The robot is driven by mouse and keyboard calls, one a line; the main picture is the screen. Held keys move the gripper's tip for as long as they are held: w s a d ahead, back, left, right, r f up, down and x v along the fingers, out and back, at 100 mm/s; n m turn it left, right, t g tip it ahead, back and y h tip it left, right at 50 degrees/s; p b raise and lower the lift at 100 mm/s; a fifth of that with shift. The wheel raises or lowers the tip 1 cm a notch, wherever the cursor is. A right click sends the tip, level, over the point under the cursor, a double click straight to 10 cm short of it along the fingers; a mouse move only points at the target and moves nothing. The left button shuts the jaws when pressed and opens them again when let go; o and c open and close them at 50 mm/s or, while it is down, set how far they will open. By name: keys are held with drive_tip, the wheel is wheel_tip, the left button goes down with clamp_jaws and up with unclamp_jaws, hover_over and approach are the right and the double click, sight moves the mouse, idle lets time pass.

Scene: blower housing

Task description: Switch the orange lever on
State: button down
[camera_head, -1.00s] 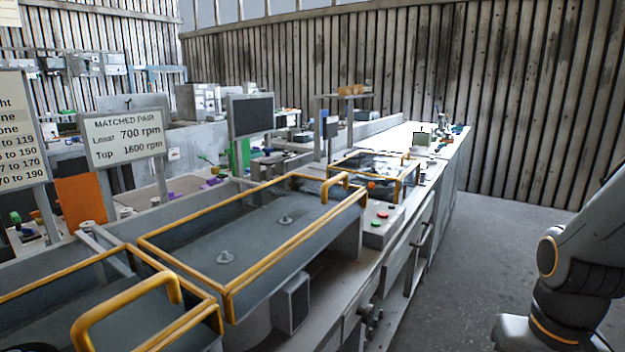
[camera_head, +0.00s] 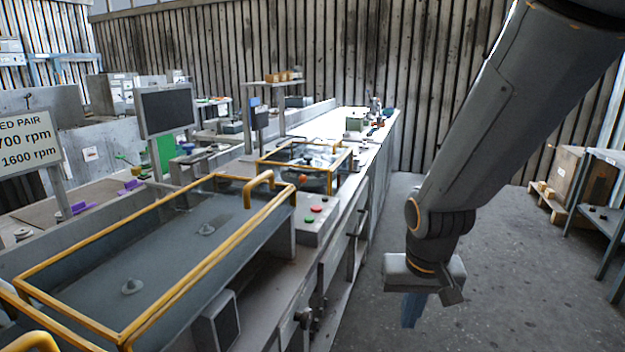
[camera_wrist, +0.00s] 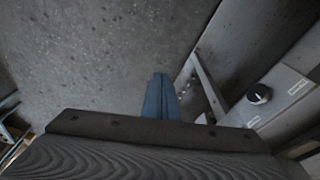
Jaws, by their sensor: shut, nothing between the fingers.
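I cannot make out an orange lever for certain in either view. My gripper (camera_head: 412,310) hangs pointing down over the floor, to the right of the long bench, apart from it. Its blue fingers are together and empty; they also show in the wrist view (camera_wrist: 160,85), side by side above the grey floor. In the wrist view a black knob (camera_wrist: 259,95) with white labels sits on a grey panel (camera_wrist: 282,80) to the right of the fingers, not touched by them.
The bench carries a yellow-framed clear cover (camera_head: 190,235) and a smaller one (camera_head: 305,165) farther back. A button box (camera_head: 312,215) with red and green buttons sits near its front edge. A grey shelf rack (camera_head: 607,190) stands at the right. Floor between is clear.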

sight(305, 180)
drive_tip(key=w+a+r+m+t+y+p, duration=0.1)
drive_tip(key=w+r+m+t+p, duration=0.2)
drive_tip(key=w, duration=0.7)
drive_tip(key=w+r+m+t+y+p, duration=0.1)
drive_tip(key=w+r+m+t, duration=0.2)
drive_tip(key=w, duration=0.7)
drive_tip(key=w+a+r+m+t+y+p, duration=0.2)
drive_tip(key=w+a+r+t+y+p, duration=0.1)
drive_tip(key=w+a+r+t+y, duration=0.2)
drive_tip(key=w+a+r+y, duration=0.2)
drive_tip(key=a+r, duration=0.1)
drive_tip(key=r, duration=0.1)
drive_tip(key=shift+a+p, duration=0.35)
drive_tip(key=shift+p, duration=0.05)
drive_tip(key=shift+w, duration=0.2)
drive_tip(key=p+x, duration=0.4)
drive_tip(key=x, duration=0.9)
drive_tip(key=shift+w+a, duration=0.1)
drive_tip(key=shift+a, duration=0.1)
drive_tip(key=shift+w+a, duration=0.15)
drive_tip(key=shift+w, duration=0.1)
